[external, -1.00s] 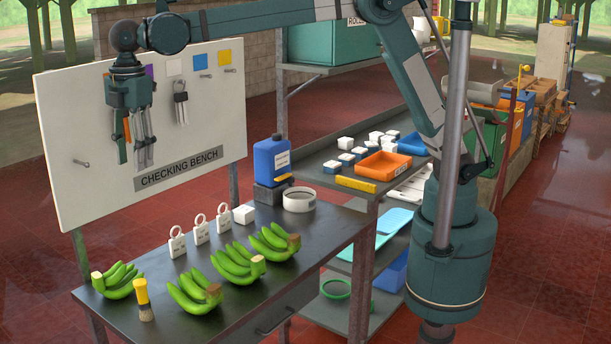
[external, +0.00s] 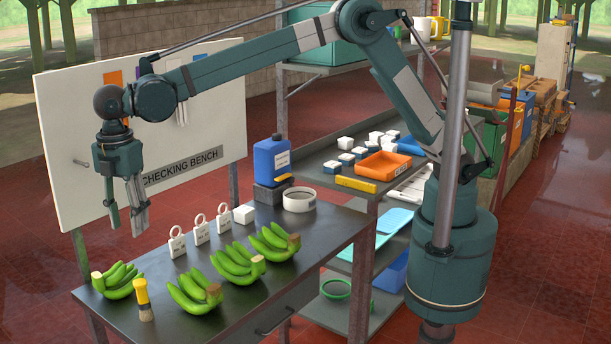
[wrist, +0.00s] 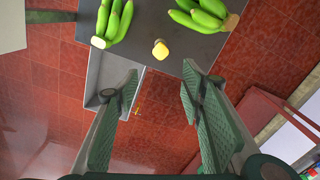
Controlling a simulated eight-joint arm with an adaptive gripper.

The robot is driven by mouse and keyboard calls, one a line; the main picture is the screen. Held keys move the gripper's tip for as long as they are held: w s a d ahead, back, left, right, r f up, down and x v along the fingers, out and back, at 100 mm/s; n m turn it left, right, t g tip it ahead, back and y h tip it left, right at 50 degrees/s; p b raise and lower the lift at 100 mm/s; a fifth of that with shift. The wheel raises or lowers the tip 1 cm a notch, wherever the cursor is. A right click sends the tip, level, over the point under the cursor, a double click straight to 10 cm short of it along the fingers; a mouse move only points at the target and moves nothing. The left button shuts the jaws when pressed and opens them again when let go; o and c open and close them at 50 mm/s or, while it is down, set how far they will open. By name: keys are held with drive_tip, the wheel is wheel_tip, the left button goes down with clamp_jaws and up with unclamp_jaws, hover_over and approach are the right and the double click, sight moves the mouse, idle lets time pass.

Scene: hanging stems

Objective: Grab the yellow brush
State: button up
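The yellow brush (external: 142,298) stands upright on the dark bench at its front left corner, its yellow handle up and its tan bristles down. In the wrist view, I see it from above as a small yellow shape (wrist: 160,49) near the bench edge, beyond and between my fingertips. My gripper (external: 127,218) points down in the air above the brush and the left end of the bench, clear of both. Its two fingers (wrist: 160,80) are spread wide with nothing between them.
Green banana bunches (external: 118,281) stand close on both sides of the brush, with another bunch (external: 194,293) to its right. White tags (external: 177,242), a blue jug (external: 272,159) and a white ring (external: 299,199) stand farther back. The white board (external: 70,130) rises behind my gripper.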

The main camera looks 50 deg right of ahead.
hover_over(144, 301)
drive_tip(key=w, duration=0.1)
drive_tip(key=f, duration=1.7)
drive_tip(key=shift+w+d+f, duration=0.15)
drive_tip(key=shift+w+f, duration=0.05)
drive_tip(key=shift+f, duration=0.1)
drive_tip(key=shift+f, duration=1.25)
drive_tip(key=shift+d+f, duration=0.2)
drive_tip(key=shift+f, duration=2.4)
drive_tip(key=c, duration=1)
